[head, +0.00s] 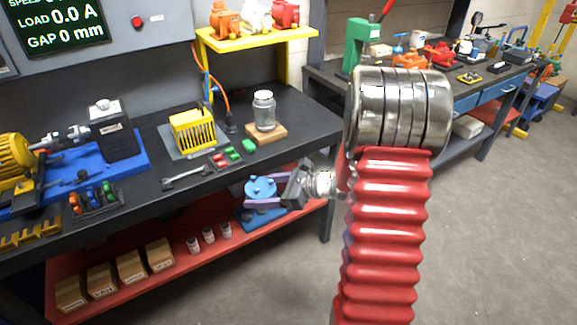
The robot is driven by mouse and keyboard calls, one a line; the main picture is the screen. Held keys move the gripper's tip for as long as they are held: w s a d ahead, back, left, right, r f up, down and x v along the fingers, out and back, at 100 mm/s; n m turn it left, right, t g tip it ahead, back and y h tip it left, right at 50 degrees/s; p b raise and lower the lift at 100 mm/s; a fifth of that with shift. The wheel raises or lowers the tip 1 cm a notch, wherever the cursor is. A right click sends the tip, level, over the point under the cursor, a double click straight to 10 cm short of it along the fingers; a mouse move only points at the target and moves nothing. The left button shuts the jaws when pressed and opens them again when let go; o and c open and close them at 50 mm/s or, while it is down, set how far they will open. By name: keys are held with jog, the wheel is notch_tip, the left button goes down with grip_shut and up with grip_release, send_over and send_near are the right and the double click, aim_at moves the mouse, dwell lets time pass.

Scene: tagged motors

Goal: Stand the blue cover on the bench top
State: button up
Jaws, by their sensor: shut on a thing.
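My gripper (270,192) has its two purple fingers on either side of a round light-blue cover (261,187) with small holes or bolts in its face. The gripper is shut on it. In the head view, the cover appears just below the front edge of the black bench top (143,155), in front of the red lower shelf. How far it is from the bench edge is hard to tell. Part of the cover is hidden by the fingers. My arm's red bellows and steel rings fill the right middle of the view.
A yellow slotted guard (193,130), a wrench (185,177), small red and green blocks (233,154) and a jar (264,110) on a wooden block stand on the bench. A darker blue piece (254,219) shows below the cover. The red shelf (200,262) holds boxes and bottles.

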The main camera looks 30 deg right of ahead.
jog(key=a+f+n+g+y, duration=0.1)
jog(key=a+f+n+g, duration=0.1)
jog(key=a+f, duration=0.6)
jog(key=a, duration=0.3)
jog(key=shift+s+f+y, duration=0.35)
jog(key=shift+s+y, duration=0.05)
